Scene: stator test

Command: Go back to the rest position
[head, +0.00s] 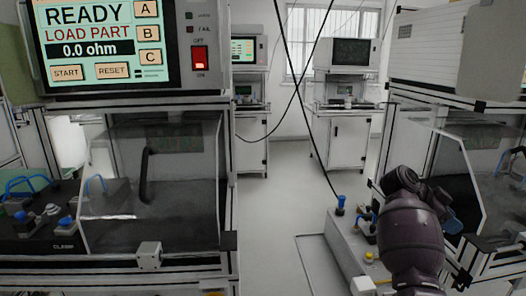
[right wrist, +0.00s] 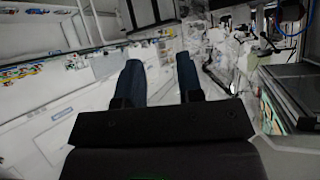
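My right arm comes in at the lower right of the head view. The dark right gripper (head: 452,222) is partly hidden behind the arm, with a bit of blue finger showing. In the right wrist view the gripper (right wrist: 160,78) has its two blue fingers apart, with nothing between them. It points out over a blurred, cluttered part of the room. My left arm and left gripper do not show in the head view.
A test station screen (head: 100,40) at left reads READY, LOAD PART, 0.0 ohm. Below it is a clear-walled enclosure (head: 190,190). A grey box (head: 345,250) with coloured buttons stands beside my right arm. Another enclosure (head: 455,160) is at right. The middle floor (head: 285,200) is clear.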

